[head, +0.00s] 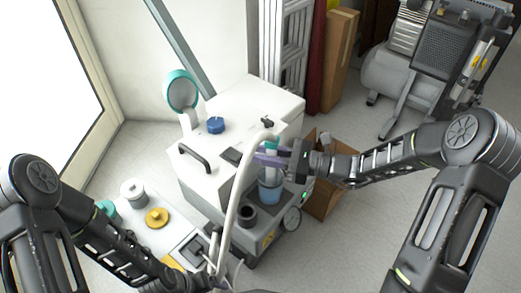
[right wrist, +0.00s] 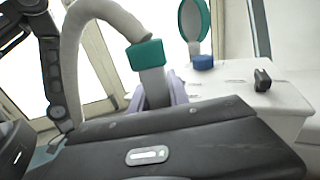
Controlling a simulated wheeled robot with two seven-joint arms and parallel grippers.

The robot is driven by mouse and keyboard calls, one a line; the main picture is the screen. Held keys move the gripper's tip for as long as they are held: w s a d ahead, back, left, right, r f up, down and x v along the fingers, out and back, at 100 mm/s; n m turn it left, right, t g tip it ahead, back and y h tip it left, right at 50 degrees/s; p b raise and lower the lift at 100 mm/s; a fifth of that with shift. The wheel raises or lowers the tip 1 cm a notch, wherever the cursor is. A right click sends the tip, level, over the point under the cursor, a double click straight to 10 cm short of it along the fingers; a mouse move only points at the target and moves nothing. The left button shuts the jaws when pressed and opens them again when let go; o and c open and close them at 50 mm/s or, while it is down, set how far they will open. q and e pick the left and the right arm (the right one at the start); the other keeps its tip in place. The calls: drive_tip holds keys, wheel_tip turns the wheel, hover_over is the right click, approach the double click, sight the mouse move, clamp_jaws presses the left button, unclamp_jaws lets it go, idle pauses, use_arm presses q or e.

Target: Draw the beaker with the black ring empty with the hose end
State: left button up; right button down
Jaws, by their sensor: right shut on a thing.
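The hose (head: 232,205) is pale and arcs up over the machine's front to a teal collar (right wrist: 147,55). My right gripper (head: 270,155) is shut on the hose end just below the collar; its purple fingers also show in the right wrist view (right wrist: 158,95). The hose end points down over a blue beaker (head: 270,190) on the machine's front ledge. I cannot tell whether its tip is inside. A dark round cup or ring (head: 247,214) is left of that beaker; which beaker bears the black ring is unclear. My left gripper (head: 207,282) is low at the bottom edge, its fingers unclear.
The white machine (head: 255,105) has a black handle (head: 195,158), a blue knob (head: 215,125) and a raised round teal-rimmed lid (head: 182,90). A gauge (head: 291,218) is at the ledge's right. A cardboard box (head: 325,200) stands right.

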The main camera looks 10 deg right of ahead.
use_arm(q)
drive_tip(key=shift+w+f+b, duration=0.2)
drive_tip(key=shift+f+b, duration=0.55)
drive_tip(key=shift+f, duration=0.3)
use_arm(e)
wheel_tip(320, 180, down, 3)
drive_tip(key=shift+f, duration=0.5)
idle(1.0)
use_arm(q)
wheel_tip(320, 180, up, 12)
drive_tip(key=s+d+p, duration=0.1)
drive_tip(key=s+p, duration=0.1)
drive_tip(key=p, duration=0.9)
drive_tip(key=shift+s+d+f, duration=0.15)
drive_tip(key=shift+d+f, duration=0.05)
drive_tip(key=shift+d, duration=0.2)
use_arm(e)
wheel_tip(320, 180, up, 12)
drive_tip(key=shift+r, duration=0.25)
drive_tip(key=shift+d, duration=0.1)
